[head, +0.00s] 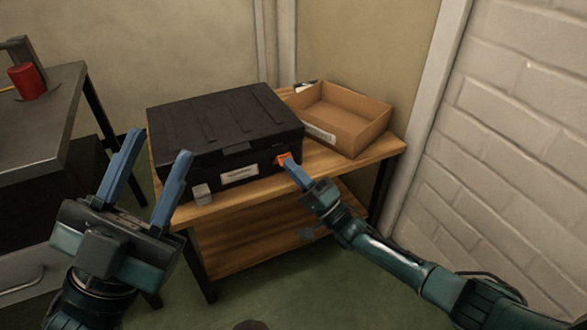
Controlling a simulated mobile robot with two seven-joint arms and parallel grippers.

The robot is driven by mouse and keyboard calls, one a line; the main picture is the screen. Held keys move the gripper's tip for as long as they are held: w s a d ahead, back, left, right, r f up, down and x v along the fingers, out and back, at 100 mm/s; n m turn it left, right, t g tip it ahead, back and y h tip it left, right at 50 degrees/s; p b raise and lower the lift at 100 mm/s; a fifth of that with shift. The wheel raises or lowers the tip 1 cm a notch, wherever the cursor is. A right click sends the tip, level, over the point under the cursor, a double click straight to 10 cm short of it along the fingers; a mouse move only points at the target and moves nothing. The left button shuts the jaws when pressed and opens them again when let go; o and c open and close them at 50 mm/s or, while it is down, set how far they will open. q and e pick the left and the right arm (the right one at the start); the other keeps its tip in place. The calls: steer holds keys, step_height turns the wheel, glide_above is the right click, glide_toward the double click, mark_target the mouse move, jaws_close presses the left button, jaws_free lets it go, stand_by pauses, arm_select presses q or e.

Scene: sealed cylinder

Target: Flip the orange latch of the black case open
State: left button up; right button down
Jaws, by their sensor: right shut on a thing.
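The black case (225,118) sits with its lid down on a wooden table (330,186). Its front shows a white label (239,174) and a grey latch (202,194) at the left. The orange latch (282,158) is at the right of the front. My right gripper (288,163) is at the orange latch, shut on it; its blue fingers partly hide the latch. My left gripper (157,165) is open and empty, in front of the case's left side and apart from it.
An open cardboard box (372,118) stands on the table right of the case. A grey metal bench (40,115) with a red object (27,82) is at the left. A white brick wall (520,150) bounds the right. A lower shelf (260,236) is under the table.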

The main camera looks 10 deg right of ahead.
steer(key=c, duration=1.6)
jaws_free()
